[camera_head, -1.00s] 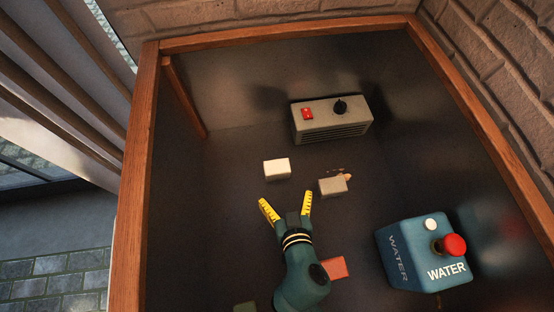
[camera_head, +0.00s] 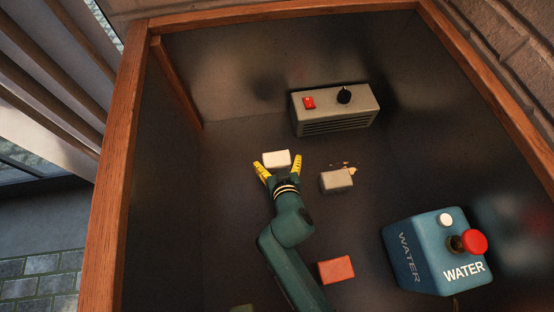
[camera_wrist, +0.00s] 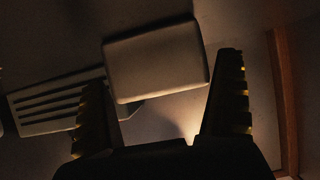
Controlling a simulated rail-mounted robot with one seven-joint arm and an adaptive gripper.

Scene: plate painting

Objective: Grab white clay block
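The white clay block (camera_head: 276,157) lies on the dark floor of the wood-framed booth, left of centre. My gripper (camera_head: 278,163), with yellow fingers, is open right at the block, one finger at each side of its near edge. In the wrist view the pale block (camera_wrist: 157,62) is ahead of and between the two open fingers (camera_wrist: 160,112). From these views I cannot tell whether either finger touches it.
A grey-beige block (camera_head: 337,181) with small crumbs lies to the right. A red block (camera_head: 336,270) lies near my arm. A grey box with a red switch and black knob (camera_head: 335,112) stands behind. A blue WATER box (camera_head: 432,262) stands at right. A wooden frame (camera_head: 123,150) borders the booth.

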